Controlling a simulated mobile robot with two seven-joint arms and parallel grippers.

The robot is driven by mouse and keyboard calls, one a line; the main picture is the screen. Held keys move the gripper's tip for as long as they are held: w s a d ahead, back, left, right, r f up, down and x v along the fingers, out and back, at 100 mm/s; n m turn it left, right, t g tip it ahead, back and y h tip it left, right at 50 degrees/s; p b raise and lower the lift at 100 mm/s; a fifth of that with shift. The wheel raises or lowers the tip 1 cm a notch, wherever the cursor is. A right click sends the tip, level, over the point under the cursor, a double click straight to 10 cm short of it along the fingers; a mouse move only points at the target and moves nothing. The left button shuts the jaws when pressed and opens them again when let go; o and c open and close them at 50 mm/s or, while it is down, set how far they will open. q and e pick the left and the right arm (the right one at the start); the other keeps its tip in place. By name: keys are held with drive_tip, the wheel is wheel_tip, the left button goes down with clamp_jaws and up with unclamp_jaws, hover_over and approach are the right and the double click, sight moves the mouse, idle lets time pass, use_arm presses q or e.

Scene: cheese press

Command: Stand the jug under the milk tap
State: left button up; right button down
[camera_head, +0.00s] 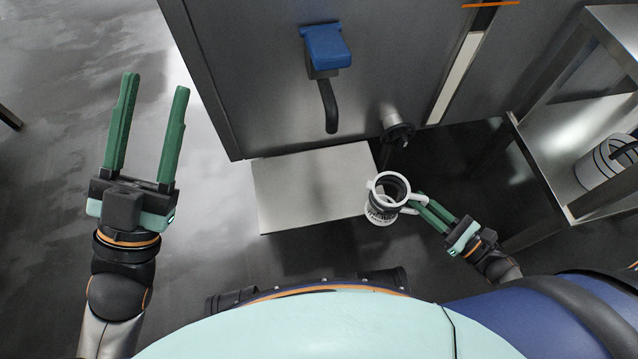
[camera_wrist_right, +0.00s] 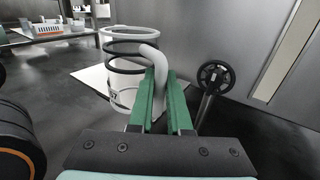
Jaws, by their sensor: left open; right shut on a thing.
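The jug (camera_head: 381,213) is white with black rings and looks upright; it also shows in the wrist view (camera_wrist_right: 124,76). My right gripper (camera_head: 416,203) is shut on its handle (camera_wrist_right: 151,58). The jug overlaps the right front edge of a pale plate (camera_head: 300,190) low before the steel cabinet; I cannot tell if it touches the plate. A metal tap with a black round end (camera_head: 397,128) juts from the cabinet, beyond the jug; its black wheel (camera_wrist_right: 215,77) is right of the jug in the wrist view. My left gripper (camera_head: 156,82) is open and empty, far left.
A blue block (camera_head: 326,46) with a black curved lever (camera_head: 328,105) sits on the cabinet front (camera_head: 240,70). A steel shelf (camera_head: 560,130) at right holds a white ringed container (camera_head: 600,165).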

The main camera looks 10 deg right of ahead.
drive_tip(key=shift+y, duration=0.3)
drive_tip(key=w+a+f, duration=0.1)
drive_tip(key=w+a, duration=0.1)
drive_tip(key=w, duration=0.1)
drive_tip(key=w+a+f+b, duration=0.1)
drive_tip(key=w+a, duration=0.2)
drive_tip(key=w+a+f+b, duration=0.1)
drive_tip(key=w+a, duration=0.2)
drive_tip(key=shift+w+a, duration=0.15)
drive_tip(key=shift+w, duration=0.2)
drive_tip(key=b+x, duration=0.1)
drive_tip(key=x, duration=0.2)
drive_tip(key=shift+w+a+f+b, duration=0.15)
drive_tip(key=shift+f+b, duration=0.1)
drive_tip(key=shift+f, duration=0.15)
drive_tip(key=shift+w+a+f+b, duration=0.1)
drive_tip(key=shift+w+f+b, duration=0.1)
drive_tip(key=shift+f, duration=0.2)
use_arm(q)
drive_tip(key=shift+s+f+m+h, duration=0.3)
drive_tip(key=shift+f+m+h, duration=0.2)
drive_tip(key=shift+f, duration=0.1)
drive_tip(key=shift+s+f+m+h, duration=0.25)
drive_tip(key=shift+f+m+h, duration=0.25)
drive_tip(key=shift+f, duration=0.05)
